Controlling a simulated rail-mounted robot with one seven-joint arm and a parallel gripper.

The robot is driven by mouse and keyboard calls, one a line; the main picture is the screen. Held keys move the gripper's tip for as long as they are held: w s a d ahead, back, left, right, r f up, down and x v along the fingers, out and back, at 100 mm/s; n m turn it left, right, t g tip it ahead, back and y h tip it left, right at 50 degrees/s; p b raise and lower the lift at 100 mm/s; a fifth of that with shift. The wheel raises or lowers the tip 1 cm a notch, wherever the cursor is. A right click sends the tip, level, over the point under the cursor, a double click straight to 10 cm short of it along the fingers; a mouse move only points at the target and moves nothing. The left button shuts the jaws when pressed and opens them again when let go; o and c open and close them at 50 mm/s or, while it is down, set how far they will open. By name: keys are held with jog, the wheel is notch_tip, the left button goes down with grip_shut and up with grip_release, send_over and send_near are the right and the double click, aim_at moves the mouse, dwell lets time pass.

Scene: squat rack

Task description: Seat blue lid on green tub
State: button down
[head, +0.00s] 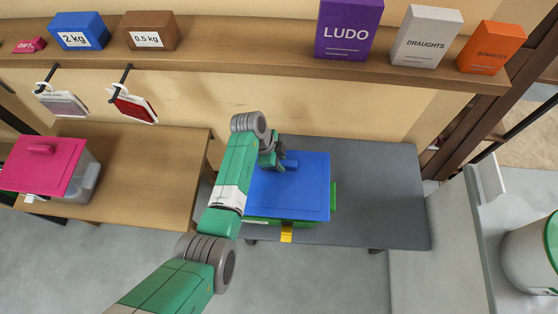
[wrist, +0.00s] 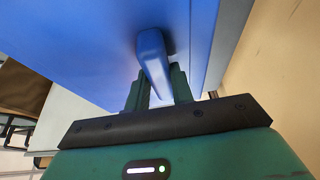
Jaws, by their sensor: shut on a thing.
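The blue lid (head: 308,193) is a flat square panel with a raised bar handle (wrist: 152,60) in its middle. My gripper (head: 280,163) is shut on that handle, and the wrist view shows the handle between the two fingers. The green tub (head: 333,196) is under the lid on the grey table. Only its right side and front edge show, with a yellow tab (head: 287,233) at the front. The lid covers most of the tub. I cannot tell whether the lid touches the tub's rim.
The grey table (head: 385,185) has free room to the right of the tub. A clear tub with a pink lid (head: 40,165) stands on the wooden table (head: 150,170) at left. A shelf with boxes, including the purple LUDO box (head: 347,30), runs above, with hooks holding packets below it.

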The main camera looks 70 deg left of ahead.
jog(key=shift+f+b, duration=1.1)
jog(key=shift+f, duration=0.35)
dwell(1.2)
jog(key=c, duration=1.1)
grip_release()
jog(key=shift+r, duration=0.1)
jog(key=p+v, duration=0.2)
jog(key=v, duration=0.5)
jog(key=shift+s+r+p, duration=0.15)
jog(key=shift+r+p, duration=0.1)
jog(key=shift+p, duration=0.1)
